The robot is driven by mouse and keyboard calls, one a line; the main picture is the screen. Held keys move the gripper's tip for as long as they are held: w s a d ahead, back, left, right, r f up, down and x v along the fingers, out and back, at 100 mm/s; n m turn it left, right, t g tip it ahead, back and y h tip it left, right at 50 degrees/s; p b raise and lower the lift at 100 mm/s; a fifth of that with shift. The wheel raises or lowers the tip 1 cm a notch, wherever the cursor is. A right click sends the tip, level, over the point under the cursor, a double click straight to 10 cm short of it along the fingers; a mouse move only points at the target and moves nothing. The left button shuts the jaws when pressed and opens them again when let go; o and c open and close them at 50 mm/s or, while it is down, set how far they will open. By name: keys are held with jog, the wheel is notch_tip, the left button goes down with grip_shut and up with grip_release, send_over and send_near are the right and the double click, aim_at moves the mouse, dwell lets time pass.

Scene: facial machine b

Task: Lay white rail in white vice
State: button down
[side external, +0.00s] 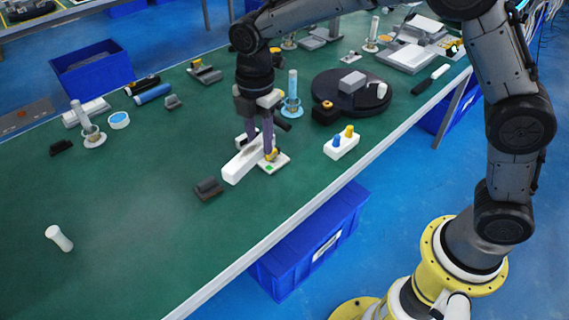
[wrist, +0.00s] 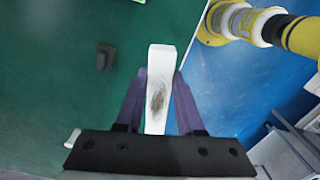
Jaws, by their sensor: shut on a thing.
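The white rail (side external: 243,163) is a long white block with a dark smudge on top. My gripper (side external: 258,148) is shut on it, with purple fingers on either side. In the wrist view the rail (wrist: 158,62) stands out lengthwise between the fingers of my gripper (wrist: 161,78). A low white fixture (side external: 280,162) with a yellow part and a green spot is right beside the rail in the side view; it looks like the white vice. My fingers partly hide it, and I cannot tell whether the rail touches it. The fixture is not clear in the wrist view.
A dark block (side external: 208,189) lies just in front of the rail and shows in the wrist view (wrist: 105,57). A white box with blue and yellow knobs (side external: 341,143) and a black turntable (side external: 383,103) are to the right. A white cylinder (side external: 59,238) lies on open green table.

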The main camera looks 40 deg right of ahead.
jog(key=w+d+f, duration=0.1)
jog(key=w+d, duration=0.5)
jog(key=w, duration=0.6)
jog(key=w+d+f+m, duration=0.2)
jog(key=w+d+f, duration=0.3)
jog(key=d+f, duration=0.2)
jog(key=shift+w+d, duration=0.2)
jog(key=shift+d, duration=0.6)
